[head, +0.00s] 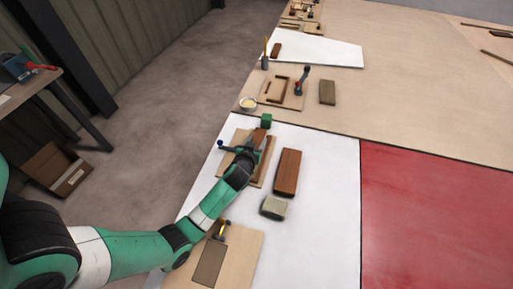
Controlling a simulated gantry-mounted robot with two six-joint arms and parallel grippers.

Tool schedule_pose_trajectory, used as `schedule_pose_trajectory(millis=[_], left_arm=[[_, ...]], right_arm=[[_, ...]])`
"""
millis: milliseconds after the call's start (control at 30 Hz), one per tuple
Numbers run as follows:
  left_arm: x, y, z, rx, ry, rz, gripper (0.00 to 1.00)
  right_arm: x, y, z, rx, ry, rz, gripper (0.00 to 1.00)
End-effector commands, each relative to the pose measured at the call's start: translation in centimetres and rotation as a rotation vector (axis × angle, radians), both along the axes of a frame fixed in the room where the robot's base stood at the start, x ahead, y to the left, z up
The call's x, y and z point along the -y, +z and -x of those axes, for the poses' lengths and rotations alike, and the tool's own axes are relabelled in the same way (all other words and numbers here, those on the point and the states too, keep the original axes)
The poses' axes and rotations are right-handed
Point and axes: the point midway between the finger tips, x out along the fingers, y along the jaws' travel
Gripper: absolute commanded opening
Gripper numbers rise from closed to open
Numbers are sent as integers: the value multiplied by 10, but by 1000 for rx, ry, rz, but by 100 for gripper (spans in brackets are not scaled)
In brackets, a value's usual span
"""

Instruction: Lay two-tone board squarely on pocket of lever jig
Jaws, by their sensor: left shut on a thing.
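The lever jig (234,137) is a light wooden base on the white sheet, with a dark lever ending in a blue knob (220,143). My left gripper (254,147) is over this jig and shut on what looks like the two-tone board (262,167), a brown piece lighter at its far end. The gripper and wrist hide much of the board and the pocket, so I cannot tell whether the board touches the jig or how squarely it sits. My right gripper is not in view.
Another jig (215,263) is nearer; one with a red-based lever (298,86) is farther. The red sheet (430,215) is clear.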

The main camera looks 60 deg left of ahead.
Motion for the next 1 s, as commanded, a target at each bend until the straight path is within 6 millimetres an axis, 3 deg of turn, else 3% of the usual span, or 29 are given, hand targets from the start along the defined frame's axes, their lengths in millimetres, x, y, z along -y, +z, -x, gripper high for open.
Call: schedule_pose_trajectory(millis=[100,167,533,567,600,700,1000], left_arm=[[-1,-26,0,-2,0,1,0],[-1,-33,0,-1,1,-1,0],[-1,-36,-1,1,0,-1,0],[0,-35,0,-1,1,0,58],[0,-35,0,-1,1,0,65],[0,-35,0,-1,1,0,83],[0,-33,0,-1,1,0,85]], right_arm=[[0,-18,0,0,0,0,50],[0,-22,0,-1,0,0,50],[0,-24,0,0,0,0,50],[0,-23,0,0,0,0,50],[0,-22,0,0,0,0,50],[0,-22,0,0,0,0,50],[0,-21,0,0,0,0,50]])
